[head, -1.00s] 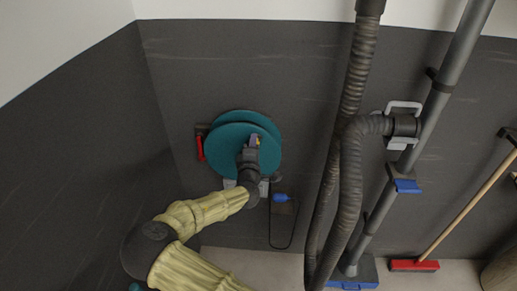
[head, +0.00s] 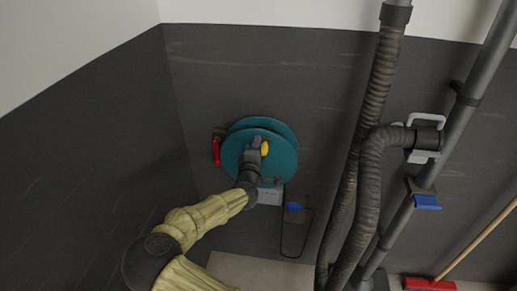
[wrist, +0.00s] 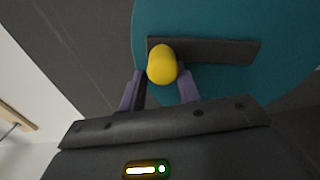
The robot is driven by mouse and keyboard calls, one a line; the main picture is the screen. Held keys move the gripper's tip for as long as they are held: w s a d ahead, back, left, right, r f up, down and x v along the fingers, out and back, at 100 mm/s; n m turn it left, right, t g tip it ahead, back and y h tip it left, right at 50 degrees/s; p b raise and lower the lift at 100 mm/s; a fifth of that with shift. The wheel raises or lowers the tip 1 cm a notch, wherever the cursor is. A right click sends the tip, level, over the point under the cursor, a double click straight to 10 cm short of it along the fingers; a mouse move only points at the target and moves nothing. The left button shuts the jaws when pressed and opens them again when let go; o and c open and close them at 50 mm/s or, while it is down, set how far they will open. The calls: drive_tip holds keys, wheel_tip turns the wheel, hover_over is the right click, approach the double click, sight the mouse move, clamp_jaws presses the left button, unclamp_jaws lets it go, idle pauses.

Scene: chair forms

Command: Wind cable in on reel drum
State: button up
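The teal reel drum (head: 283,140) is mounted on the dark wall in the head view and fills the upper right of the wrist view (wrist: 230,20). A dark crank bar (wrist: 225,51) lies across its face. A yellow knob (wrist: 161,65) stands at the bar's left end and also shows in the head view (head: 265,148). My gripper (wrist: 161,80) has its two purple fingers on either side of the knob, with almost no gap, and appears shut on it. The cable (head: 282,237) hangs in a loop below the drum, by a blue plug (head: 295,206). Cable on the drum is hidden.
A red handle (head: 216,151) is left of the drum. Thick ribbed hoses (head: 369,185) and a slanted grey pipe (head: 455,120) stand to the right. A red broom head (head: 430,284) is on the floor. Bare wall is on the left.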

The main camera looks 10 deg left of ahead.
drive_tip(key=a+b, duration=0.2)
drive_tip(key=a, duration=0.2)
drive_tip(key=shift+f, duration=0.1)
drive_tip(key=shift+w+a, duration=0.1)
drive_tip(key=shift+a, duration=0.25)
drive_tip(key=o, duration=0.7)
drive_tip(key=s, duration=1)
drive_tip(key=shift+a, duration=0.1)
